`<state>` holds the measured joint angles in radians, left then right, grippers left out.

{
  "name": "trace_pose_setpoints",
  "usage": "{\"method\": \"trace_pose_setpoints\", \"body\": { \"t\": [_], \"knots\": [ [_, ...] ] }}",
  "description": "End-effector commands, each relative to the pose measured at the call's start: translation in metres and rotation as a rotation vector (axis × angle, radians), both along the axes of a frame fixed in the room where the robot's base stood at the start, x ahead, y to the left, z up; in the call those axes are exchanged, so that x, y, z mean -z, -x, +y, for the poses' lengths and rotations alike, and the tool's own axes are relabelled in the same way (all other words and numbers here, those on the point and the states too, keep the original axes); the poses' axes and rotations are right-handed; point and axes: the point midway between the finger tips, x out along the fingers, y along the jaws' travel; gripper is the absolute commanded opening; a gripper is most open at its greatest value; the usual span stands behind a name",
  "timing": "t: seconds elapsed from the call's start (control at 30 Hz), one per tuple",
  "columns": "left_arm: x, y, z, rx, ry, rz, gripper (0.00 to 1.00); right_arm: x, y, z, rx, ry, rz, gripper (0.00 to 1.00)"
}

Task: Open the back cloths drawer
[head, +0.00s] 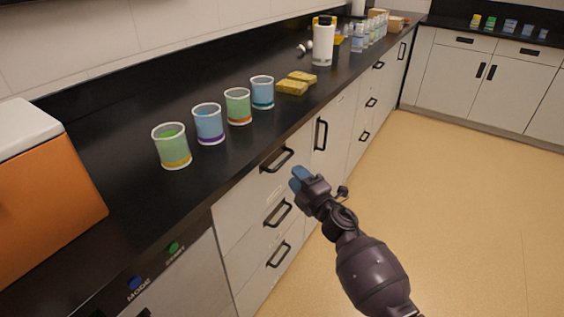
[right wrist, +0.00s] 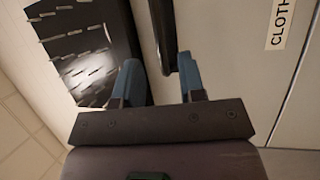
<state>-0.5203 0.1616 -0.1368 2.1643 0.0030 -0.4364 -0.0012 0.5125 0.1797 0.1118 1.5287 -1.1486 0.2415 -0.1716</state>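In the head view my right gripper (head: 300,178) is beside the top drawer handle (head: 277,160) of the near drawer stack, slightly right of it in the picture. In the right wrist view the gripper (right wrist: 160,85) has its two blue fingers apart. A black bar handle (right wrist: 162,35) reaches down the picture into the gap between them; the fingers are not closed on it. A pale front (right wrist: 230,50) beside it carries a label (right wrist: 282,22) reading "CLOTH", cut off at the edge. The drawer fronts in the head view look shut. My left gripper is out of view.
Several cups, including a green one (head: 171,146), stand on the black counter (head: 120,190). Yellow sponges (head: 292,87) and a white bottle (head: 323,42) are farther along. An orange box (head: 50,200) is at the left. The tan floor (head: 460,210) is clear.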

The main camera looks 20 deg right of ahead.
Motion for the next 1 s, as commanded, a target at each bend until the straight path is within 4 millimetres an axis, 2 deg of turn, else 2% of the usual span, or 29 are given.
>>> {"method": "trace_pose_setpoints", "body": {
  "t": [0.2, 0.4, 0.6, 0.9, 1.0],
  "knots": [
    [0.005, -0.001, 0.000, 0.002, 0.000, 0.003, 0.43, -0.004, -0.033, 0.009, 0.000, -0.001, 0.001, 0.37],
    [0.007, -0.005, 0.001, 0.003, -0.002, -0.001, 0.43, -0.008, -0.055, 0.015, 0.001, -0.002, 0.002, 0.37],
    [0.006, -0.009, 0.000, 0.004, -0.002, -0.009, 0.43, -0.011, -0.065, 0.017, 0.001, -0.001, 0.000, 0.37],
    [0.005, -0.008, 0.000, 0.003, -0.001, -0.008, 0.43, -0.012, -0.066, 0.018, 0.001, -0.001, 0.000, 0.37],
    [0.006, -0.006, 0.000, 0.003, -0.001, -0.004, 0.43, -0.012, -0.066, 0.018, 0.001, -0.001, 0.000, 0.23]
  ]
}}
